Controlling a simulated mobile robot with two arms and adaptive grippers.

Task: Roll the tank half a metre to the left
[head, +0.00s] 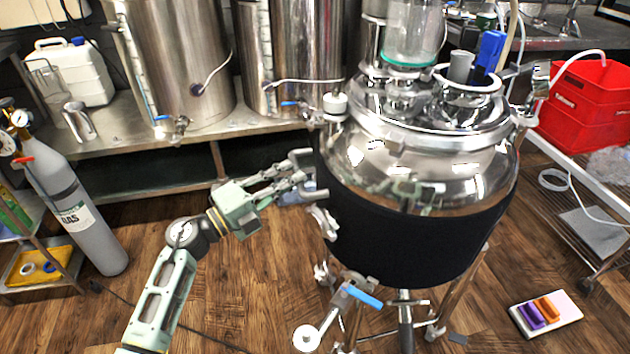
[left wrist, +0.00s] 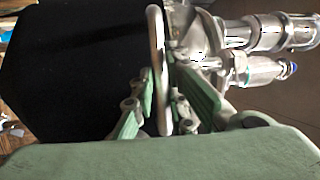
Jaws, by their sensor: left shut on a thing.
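The tank (head: 415,240) is a round steel vessel with a black jacket, standing upright on steel legs at centre right in the head view. My left gripper (head: 308,178) reaches in from the left to the tank's left side, at the jacket's upper edge. In the left wrist view my left gripper (left wrist: 162,98) is shut on a steel loop handle (left wrist: 156,45), which passes between its fingers. The black jacket (left wrist: 70,70) fills the left of that view, with steel fittings (left wrist: 265,40) at the right. My right gripper is not in view.
A grey gas cylinder (head: 75,205) stands at the left. A steel bench (head: 150,150) with large vessels runs behind. Red crates (head: 585,100) and a wire rack are at the right. A white tray (head: 560,322) with purple and orange things lies on the floor. Wooden floor left of the tank is mostly clear.

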